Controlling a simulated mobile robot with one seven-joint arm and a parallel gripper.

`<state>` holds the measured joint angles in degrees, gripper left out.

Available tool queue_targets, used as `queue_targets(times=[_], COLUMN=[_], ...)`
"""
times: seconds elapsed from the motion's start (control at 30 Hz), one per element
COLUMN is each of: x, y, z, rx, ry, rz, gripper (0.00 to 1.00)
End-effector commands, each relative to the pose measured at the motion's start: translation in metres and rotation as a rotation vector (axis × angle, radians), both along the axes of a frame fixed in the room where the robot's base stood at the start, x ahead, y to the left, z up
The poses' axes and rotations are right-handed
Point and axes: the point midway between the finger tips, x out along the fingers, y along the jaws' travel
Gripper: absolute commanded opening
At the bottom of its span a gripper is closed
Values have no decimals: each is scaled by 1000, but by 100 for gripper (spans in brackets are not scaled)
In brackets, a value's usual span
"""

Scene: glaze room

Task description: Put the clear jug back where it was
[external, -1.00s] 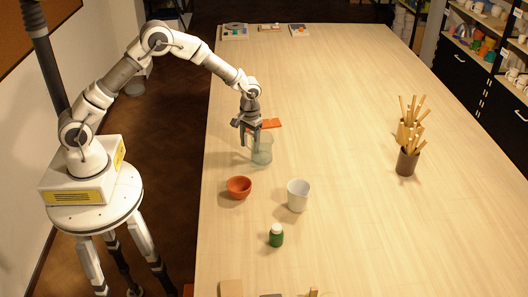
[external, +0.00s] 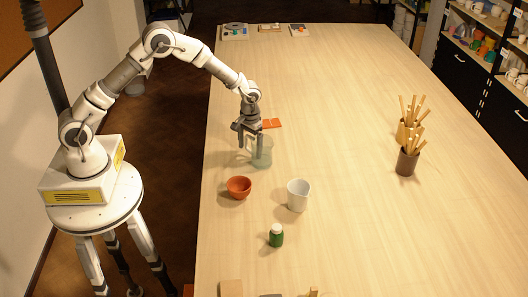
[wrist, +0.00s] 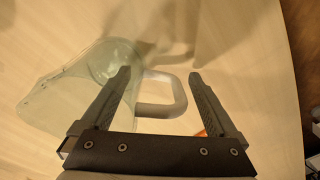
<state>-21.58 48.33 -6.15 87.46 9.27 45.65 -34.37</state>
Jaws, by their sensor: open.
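The clear jug (external: 263,158), pale greenish, stands upright on the table near its left edge. In the wrist view the jug (wrist: 60,92) lies left of the fingers, with its pale handle (wrist: 182,95) showing between them. My gripper (external: 246,145) is at the jug's left side, low beside its upper part. In the wrist view my gripper (wrist: 159,74) is open, one finger on each side of the handle. I cannot tell whether a finger touches it. The gripper partly hides the jug in the external view.
An orange-brown bowl (external: 239,187), a white cup (external: 298,195) and a green jar (external: 276,236) stand nearer the camera. Pots of wooden tools (external: 407,163) stand at right. The table's middle is clear.

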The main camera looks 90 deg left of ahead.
Motion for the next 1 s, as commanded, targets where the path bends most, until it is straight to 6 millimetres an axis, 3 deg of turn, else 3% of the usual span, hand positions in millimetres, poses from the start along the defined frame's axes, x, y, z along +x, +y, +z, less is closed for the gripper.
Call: queue_targets(times=[0.17, 0.4, 0.6, 1.0], x=[2, 3, 3, 0], y=[0, -2, -3, -8], z=[24, 77, 110, 132], rx=[2, 2, 1, 3], ry=[-5, -5, -3, -10], rz=[0, 1, 0, -15], gripper=[94, 94, 94, 94])
